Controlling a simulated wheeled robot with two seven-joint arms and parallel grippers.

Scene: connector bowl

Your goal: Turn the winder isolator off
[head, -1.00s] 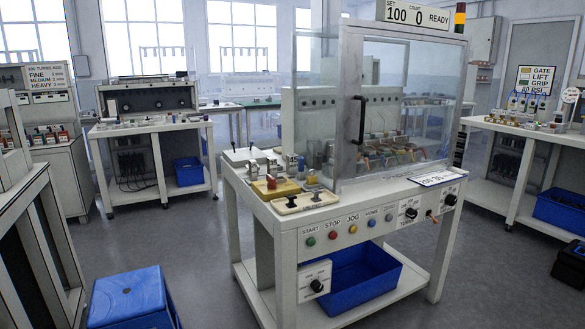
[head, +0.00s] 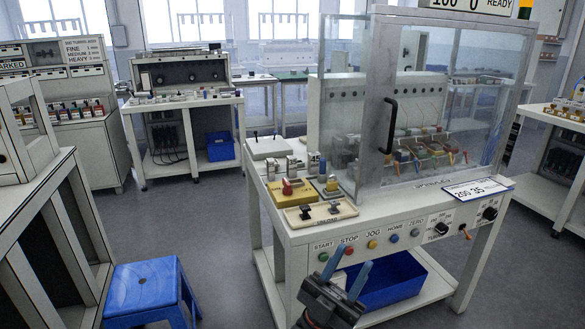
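The winder bench (head: 400,222) stands at the centre, with a glazed guard on top and a row of buttons and knobs along its front. My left gripper (head: 352,262) has come up from the bottom edge in front of the bench. Its two blue-tipped fingers are apart with nothing visible between them, below the START, STOP and JOG buttons. The isolator box with a black rotary knob, seen low on the bench front a second ago, is now mostly or wholly hidden behind this gripper. Its knob position cannot be read. My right gripper is not in view.
A blue bin (head: 400,272) sits on the bench's lower shelf, just right of my gripper. A blue stool (head: 148,285) stands at the lower left. A yellow block (head: 292,210) and a cream tray (head: 320,213) sit on the bench top. Open floor lies left of the bench.

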